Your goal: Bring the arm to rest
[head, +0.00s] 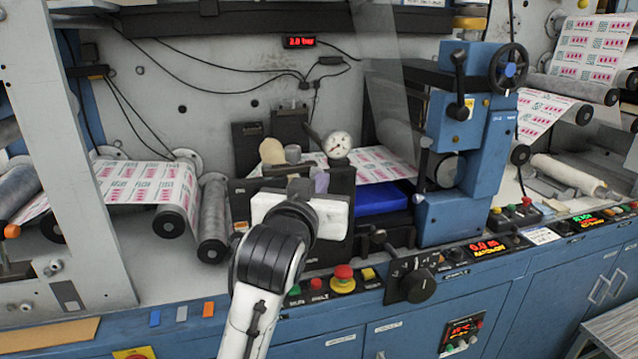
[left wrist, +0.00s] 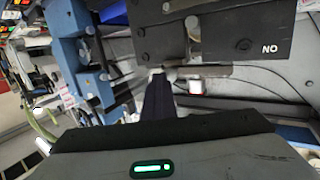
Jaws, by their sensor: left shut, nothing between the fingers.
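My left arm reaches up from the bottom middle of the head view. Its gripper (head: 318,182) is in front of the dark block assembly at the middle of the machine, with the white hand body nearest the camera. In the left wrist view the dark fingers (left wrist: 158,92) are together, with nothing seen between them. They point at the machine close below a dark plate (left wrist: 210,40) marked "NO". Whether the fingertips touch anything cannot be told. My right gripper is in neither view.
A round gauge (head: 337,145) stands just beyond the hand. The blue press frame (head: 465,150) is to the right. A red stop button (head: 343,272) and a black knob (head: 418,285) are on the front panel. Printed web (head: 150,183) runs over rollers at left.

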